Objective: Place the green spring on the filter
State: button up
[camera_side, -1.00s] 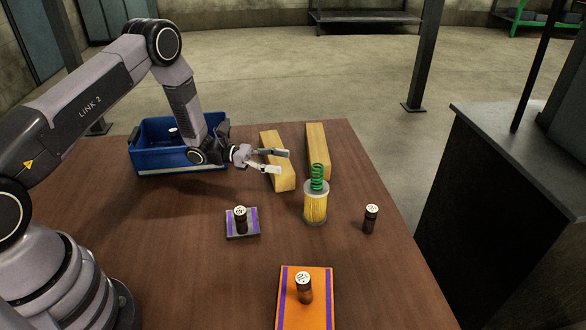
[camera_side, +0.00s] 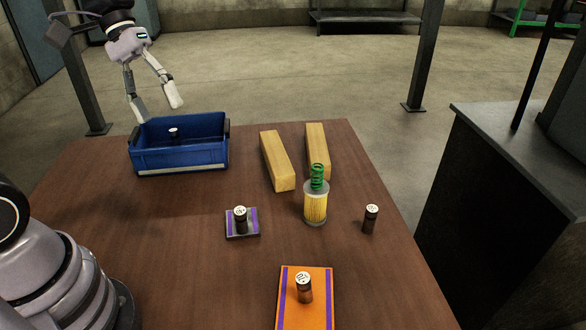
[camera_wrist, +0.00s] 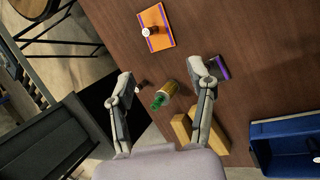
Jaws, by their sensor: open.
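The green spring (camera_side: 317,176) stands upright on top of the filter (camera_side: 315,206), a yellow pleated cylinder with grey ends, on the wooden table. In the wrist view the green spring (camera_wrist: 158,101) and the filter (camera_wrist: 169,88) show between my fingers but farther off. My gripper (camera_side: 156,112) is open and empty, raised above and behind the blue bin at the back left, well apart from the spring. Its two spread fingers also show in the wrist view (camera_wrist: 163,90).
A blue bin (camera_side: 180,157) holds a small dark cylinder. Two wooden blocks (camera_side: 277,160) lie behind the filter. Dark cylinders stand on a small grey-purple plate (camera_side: 256,228), on an orange plate (camera_side: 320,312), and alone at right (camera_side: 370,219).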

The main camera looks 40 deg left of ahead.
jog(key=s+a+r+m+t+y, duration=0.3)
jog(key=s+a+m+t+y, duration=0.1)
jog(key=s, duration=0.4)
jog(key=a+t+y, duration=0.1)
jog(key=a, duration=0.1)
jog(key=shift+s+a+r+m+t+y, duration=0.3)
jog(key=shift+s+a+m+t, duration=0.05)
jog(key=shift+s+m+t, duration=0.05)
dwell(0.5)
